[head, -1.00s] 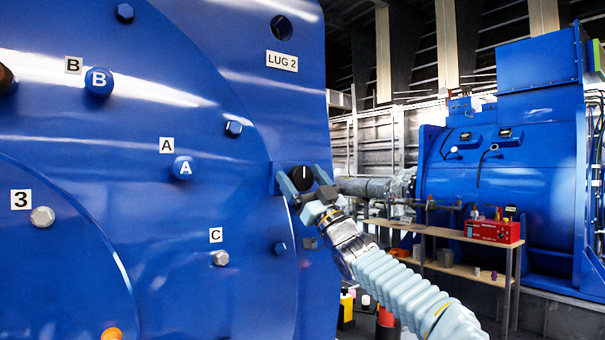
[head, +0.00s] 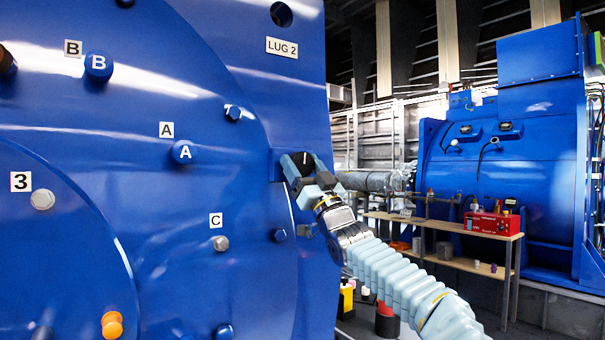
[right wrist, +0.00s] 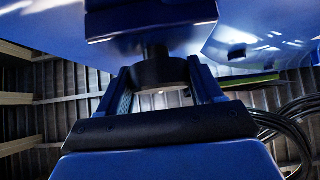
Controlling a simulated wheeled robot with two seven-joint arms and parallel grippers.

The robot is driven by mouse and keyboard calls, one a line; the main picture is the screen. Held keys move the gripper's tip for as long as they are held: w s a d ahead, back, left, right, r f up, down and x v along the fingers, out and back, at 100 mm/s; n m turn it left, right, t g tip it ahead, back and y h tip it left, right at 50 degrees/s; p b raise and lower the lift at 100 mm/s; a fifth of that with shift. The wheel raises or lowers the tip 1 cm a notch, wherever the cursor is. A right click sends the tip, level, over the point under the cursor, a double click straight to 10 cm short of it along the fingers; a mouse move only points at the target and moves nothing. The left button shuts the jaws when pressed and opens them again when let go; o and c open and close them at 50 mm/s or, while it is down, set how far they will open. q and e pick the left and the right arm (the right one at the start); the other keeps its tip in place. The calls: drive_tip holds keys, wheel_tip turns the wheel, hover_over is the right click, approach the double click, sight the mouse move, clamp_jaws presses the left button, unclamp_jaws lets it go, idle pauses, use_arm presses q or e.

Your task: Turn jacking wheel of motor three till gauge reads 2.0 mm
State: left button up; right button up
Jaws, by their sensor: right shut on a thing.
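The jacking wheel (head: 304,160) is a small black round knob with a white line, close to upright, at the right edge of the big blue motor (head: 190,110), below the LUG 2 label. A plate marked 3 (head: 20,181) is on the motor's left. My right gripper (head: 307,172) is shut on the wheel, its fingers on either side. In the right wrist view, the black wheel (right wrist: 160,71) sits between both fingers, below a blue block with a dark shaft. No gauge reading can be made out. My left gripper is out of view.
Blue knobs B (head: 98,67) and A (head: 183,151), a bolt by label C (head: 220,243) and an orange knob (head: 112,325) stick out of the motor face. A bench (head: 440,226) with a red box (head: 492,222) stands right, before another blue machine (head: 505,150).

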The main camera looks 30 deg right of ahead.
drive_tip(key=m+h+b, duration=0.1)
drive_tip(key=m+h, duration=0.1)
drive_tip(key=m+h+b, duration=0.1)
drive_tip(key=m+h, duration=0.2)
drive_tip(key=shift+a+f+m+b, duration=0.2)
drive_tip(key=shift+m+b, duration=0.1)
drive_tip(key=shift+b, duration=0.1)
drive_tip(key=shift+r+m+h, duration=0.15)
drive_tip(key=shift+m+h, duration=0.75)
drive_tip(key=shift+h, duration=0.1)
drive_tip(key=shift+r+m+g+h, duration=0.1)
drive_tip(key=shift+m+g+h, duration=0.2)
drive_tip(key=shift+m+h, duration=0.4)
drive_tip(key=m+h, duration=0.1)
drive_tip(key=m+g+h+p, duration=0.1)
drive_tip(key=m, duration=0.1)
drive_tip(key=m+g+h, duration=0.1)
drive_tip(key=shift+d+r+m+h+p, duration=0.1)
drive_tip(key=shift+r+m+h+p, duration=0.15)
drive_tip(key=shift+m+h+p, duration=0.05)
use_arm(q)
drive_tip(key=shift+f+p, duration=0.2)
drive_tip(key=shift+p, duration=0.6)
use_arm(e)
drive_tip(key=shift+s+d+f+m+g+h, duration=0.1)
drive_tip(key=shift+m+g+h, duration=0.9)
drive_tip(key=shift+m, duration=0.5)
drive_tip(key=o, duration=1)
drive_tip(key=shift+f, duration=0.1)
